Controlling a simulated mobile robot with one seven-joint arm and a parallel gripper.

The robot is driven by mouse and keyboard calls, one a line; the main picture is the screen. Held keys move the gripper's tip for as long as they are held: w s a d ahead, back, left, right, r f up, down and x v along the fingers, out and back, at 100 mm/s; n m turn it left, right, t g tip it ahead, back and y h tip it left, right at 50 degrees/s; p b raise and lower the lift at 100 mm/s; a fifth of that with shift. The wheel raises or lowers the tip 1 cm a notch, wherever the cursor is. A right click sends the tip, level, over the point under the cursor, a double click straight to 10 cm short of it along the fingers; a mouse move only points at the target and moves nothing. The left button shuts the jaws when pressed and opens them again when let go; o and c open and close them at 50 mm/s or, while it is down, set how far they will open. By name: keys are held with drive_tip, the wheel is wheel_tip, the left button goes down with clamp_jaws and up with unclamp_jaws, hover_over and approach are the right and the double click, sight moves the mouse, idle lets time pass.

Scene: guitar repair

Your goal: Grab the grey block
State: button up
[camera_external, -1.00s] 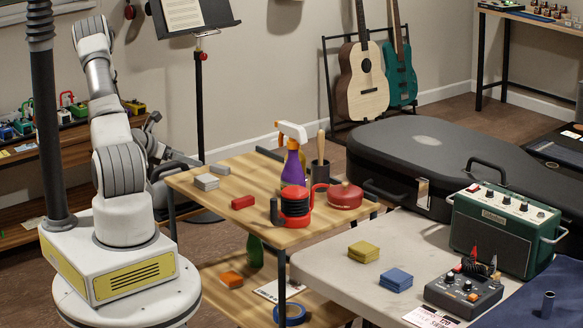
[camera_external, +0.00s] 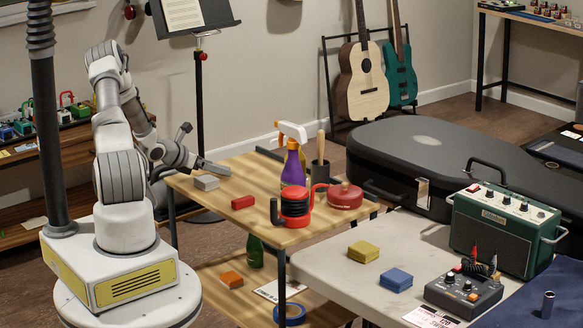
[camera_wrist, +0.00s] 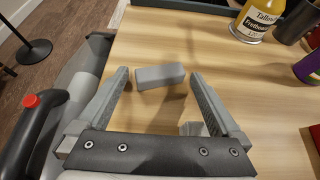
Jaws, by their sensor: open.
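A grey block (camera_wrist: 160,76) lies on the wooden cart top in the wrist view, turned slightly and lying between the tips of my gripper (camera_wrist: 159,73). The fingers are open, with a gap on each side of the block. A second grey block (camera_wrist: 190,128) is mostly hidden under my gripper's palm by the right finger. In the external view my gripper (camera_external: 212,167) is low over the cart's left end. One grey block (camera_external: 206,182) shows there in front of the fingers; the other is hidden by my gripper.
Wood ahead of the block is clear.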

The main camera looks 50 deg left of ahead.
drive_tip(key=c, duration=1.2)
drive_tip(key=shift+o, duration=0.2)
